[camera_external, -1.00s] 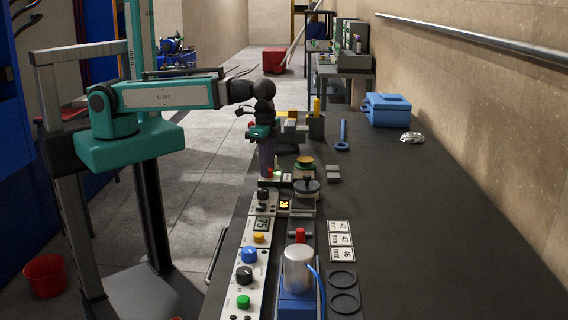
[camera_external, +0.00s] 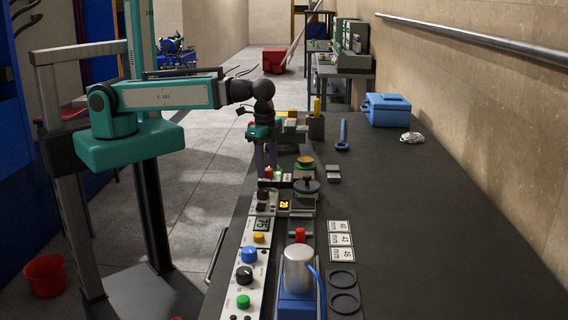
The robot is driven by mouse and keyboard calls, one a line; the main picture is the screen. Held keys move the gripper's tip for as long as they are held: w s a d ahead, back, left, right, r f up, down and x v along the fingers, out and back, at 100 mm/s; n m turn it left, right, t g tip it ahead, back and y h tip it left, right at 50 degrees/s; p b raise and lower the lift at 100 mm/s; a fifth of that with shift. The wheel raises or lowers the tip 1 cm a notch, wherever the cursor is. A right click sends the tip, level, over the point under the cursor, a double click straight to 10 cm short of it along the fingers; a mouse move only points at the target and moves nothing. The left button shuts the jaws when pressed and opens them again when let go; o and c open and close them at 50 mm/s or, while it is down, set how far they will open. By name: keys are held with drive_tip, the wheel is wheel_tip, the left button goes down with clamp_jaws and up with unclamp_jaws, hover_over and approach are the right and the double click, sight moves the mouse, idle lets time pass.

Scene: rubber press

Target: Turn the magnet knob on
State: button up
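A white control panel runs along the left edge of the dark bench and carries several knobs and buttons. A black knob (camera_external: 262,195) is at its far part, a blue knob (camera_external: 249,254) and another black knob (camera_external: 244,274) are nearer. I cannot read which one is the magnet knob. My gripper (camera_external: 267,174) points down at the far end of the panel, above and beyond the far black knob. Its two dark fingers are apart, with a narrow gap and nothing seen between them. The fingertips are close to a small red button (camera_external: 269,173) and a green button (camera_external: 278,174); contact cannot be told.
A yellow-topped round part (camera_external: 305,163) and a dark round part with a knob (camera_external: 307,187) stand right of the gripper. A silver cylinder (camera_external: 298,268) stands on a blue base in front. A blue toolbox (camera_external: 386,109) is at the back. The bench's right side is mostly clear.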

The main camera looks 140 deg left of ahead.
drive_tip(key=shift+r, duration=0.15)
wheel_tip(320, 180, up, 13)
drive_tip(key=p, duration=0.5)
drive_tip(key=shift+w+d+r+p, duration=0.15)
drive_tip(key=shift+d+r+p, duration=0.05)
drive_tip(key=shift+d+p, duration=0.2)
idle(0.4)
idle(0.5)
